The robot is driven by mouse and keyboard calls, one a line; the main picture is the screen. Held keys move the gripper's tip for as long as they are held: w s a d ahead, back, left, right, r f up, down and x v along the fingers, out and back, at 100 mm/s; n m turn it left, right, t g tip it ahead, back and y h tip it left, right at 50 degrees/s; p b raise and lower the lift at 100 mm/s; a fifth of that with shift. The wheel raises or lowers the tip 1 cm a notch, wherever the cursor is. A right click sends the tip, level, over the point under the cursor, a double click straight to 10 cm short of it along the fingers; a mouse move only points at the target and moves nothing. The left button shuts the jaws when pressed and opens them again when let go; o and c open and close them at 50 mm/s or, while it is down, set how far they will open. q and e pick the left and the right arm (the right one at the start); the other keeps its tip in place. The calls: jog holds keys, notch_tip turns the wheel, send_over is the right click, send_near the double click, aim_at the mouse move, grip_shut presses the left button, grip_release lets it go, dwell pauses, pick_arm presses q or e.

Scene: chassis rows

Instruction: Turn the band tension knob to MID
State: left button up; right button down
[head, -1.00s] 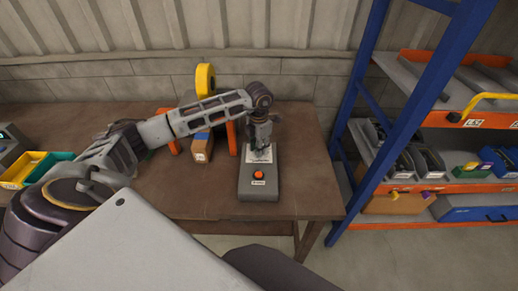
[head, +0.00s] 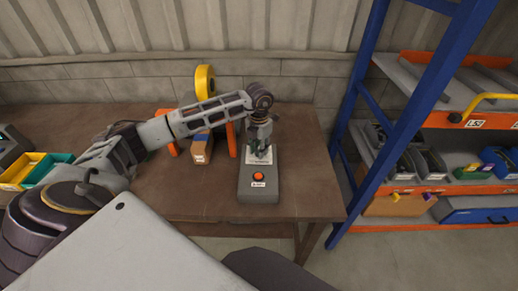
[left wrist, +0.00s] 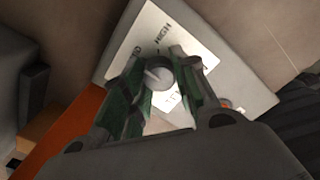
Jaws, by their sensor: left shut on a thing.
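The tension unit (head: 258,192) is a grey box on the bench with a white dial plate (head: 262,161) and an orange button (head: 258,176). My left gripper (head: 261,154) points down over the plate and hides the knob in the head view. In the left wrist view the small grey knob (left wrist: 158,73) sits between the green-padded fingers of my left gripper (left wrist: 160,80), which are shut on it. The word HIGH shows on the plate (left wrist: 157,24) beyond the knob. The knob's pointer direction is not clear, and the fingers cover other markings. My right gripper is out of view.
An orange stand with a yellow reel (head: 205,82) and a brown box (head: 201,150) stand left of the unit. Yellow and green bins (head: 48,167) lie far left. A blue-framed rack (head: 385,150) stands right of the bench. The bench right of the unit is clear.

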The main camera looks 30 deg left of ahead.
pick_arm(q)
jog(key=o, duration=1)
jog(key=shift+r, duration=0.15)
jog(key=shift+r, duration=5.85)
